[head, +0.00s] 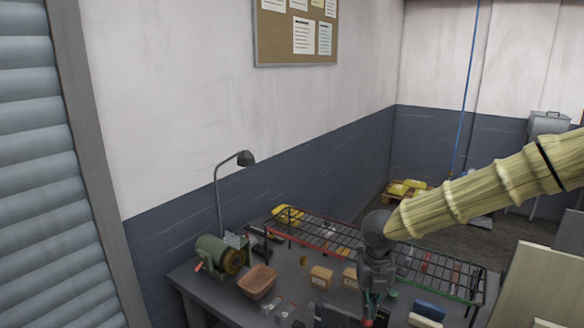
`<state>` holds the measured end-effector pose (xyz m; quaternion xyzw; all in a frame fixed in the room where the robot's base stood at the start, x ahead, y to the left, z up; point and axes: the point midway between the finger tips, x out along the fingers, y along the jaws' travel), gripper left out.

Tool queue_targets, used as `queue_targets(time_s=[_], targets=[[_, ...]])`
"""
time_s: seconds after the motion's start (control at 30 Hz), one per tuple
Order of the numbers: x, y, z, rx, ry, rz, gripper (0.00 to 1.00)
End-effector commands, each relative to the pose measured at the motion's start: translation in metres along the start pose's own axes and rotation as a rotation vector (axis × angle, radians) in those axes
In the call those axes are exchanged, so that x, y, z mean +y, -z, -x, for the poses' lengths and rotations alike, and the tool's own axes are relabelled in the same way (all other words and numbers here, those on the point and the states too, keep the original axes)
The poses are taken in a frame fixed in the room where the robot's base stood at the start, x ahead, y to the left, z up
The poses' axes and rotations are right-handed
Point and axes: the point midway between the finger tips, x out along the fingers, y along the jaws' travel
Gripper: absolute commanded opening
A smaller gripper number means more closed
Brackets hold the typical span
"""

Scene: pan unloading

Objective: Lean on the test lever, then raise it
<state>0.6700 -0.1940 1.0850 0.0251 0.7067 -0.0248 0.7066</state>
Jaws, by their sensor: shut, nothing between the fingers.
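My gripper (373,300) points down over the front right part of the grey workbench (215,294). It is shut with nothing in it. A small red piece (368,322) shows right below the fingertips at the picture's bottom edge; I cannot tell whether it is part of a lever or whether the fingers touch it. A green motor-like machine (212,250) with a small red-tipped handle (199,267) stands at the bench's left end, well apart from my gripper. I cannot make out for certain which part is the test lever.
A wire rack (310,232) runs along the back of the bench, behind my gripper. A brown bin (257,281), small boxes (321,276) and a blue block (430,309) lie on the bench. A desk lamp (245,159) rises at the left. My sleeved arm hides part of the right side.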

Motion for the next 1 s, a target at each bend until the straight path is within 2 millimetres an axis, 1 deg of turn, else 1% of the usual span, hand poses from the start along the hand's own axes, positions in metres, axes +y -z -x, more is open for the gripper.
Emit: queue_targets(time_s=[1.0], targets=[[0.000,0.000,-0.020,0.000,0.000,0.000,0.00]])
